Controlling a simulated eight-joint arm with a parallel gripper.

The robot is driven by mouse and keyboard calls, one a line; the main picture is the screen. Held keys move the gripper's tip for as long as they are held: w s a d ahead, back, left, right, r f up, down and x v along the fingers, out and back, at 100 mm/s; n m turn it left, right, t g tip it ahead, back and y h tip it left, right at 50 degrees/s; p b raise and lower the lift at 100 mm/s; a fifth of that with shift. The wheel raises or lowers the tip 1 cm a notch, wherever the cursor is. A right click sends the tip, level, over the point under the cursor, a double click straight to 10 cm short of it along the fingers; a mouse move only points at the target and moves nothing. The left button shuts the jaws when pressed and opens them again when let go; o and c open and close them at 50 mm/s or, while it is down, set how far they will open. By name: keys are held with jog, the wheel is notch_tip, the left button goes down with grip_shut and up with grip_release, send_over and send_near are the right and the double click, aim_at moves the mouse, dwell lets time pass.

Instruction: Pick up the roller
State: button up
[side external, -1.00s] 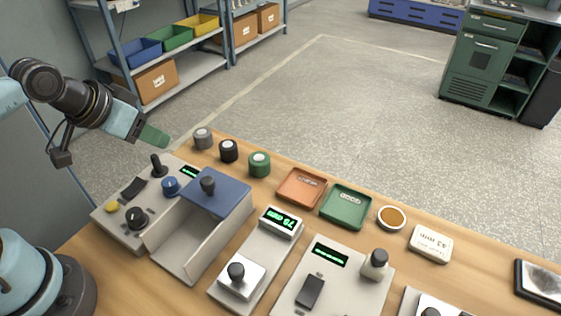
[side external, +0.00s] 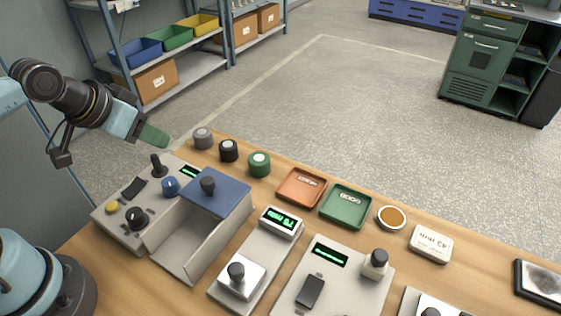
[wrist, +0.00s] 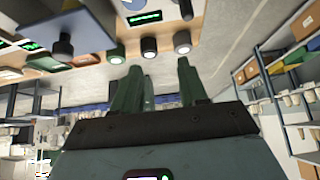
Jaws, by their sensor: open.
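No single piece is clearly marked as the roller.
A blue-lidded box (side external: 222,190) and several control panels fill the near side.

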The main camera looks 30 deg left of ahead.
jog(key=o, duration=0.7)
jog(key=m+g+h, duration=0.2)
jog(key=m+g, duration=0.3)
jog(key=m, duration=0.2)
send_over(202, 132)
jog(key=s+a, duration=0.1)
jog(key=s, duration=0.1)
notch_tip(202, 132, down, 2)
jog(key=x, duration=0.6)
jog(key=shift+a+f, duration=0.1)
jog(key=shift+a+x, duration=0.2)
jog(key=shift+x, duration=1.1)
jog(key=shift+a+x, duration=0.25)
jog(key=shift+x, duration=1)
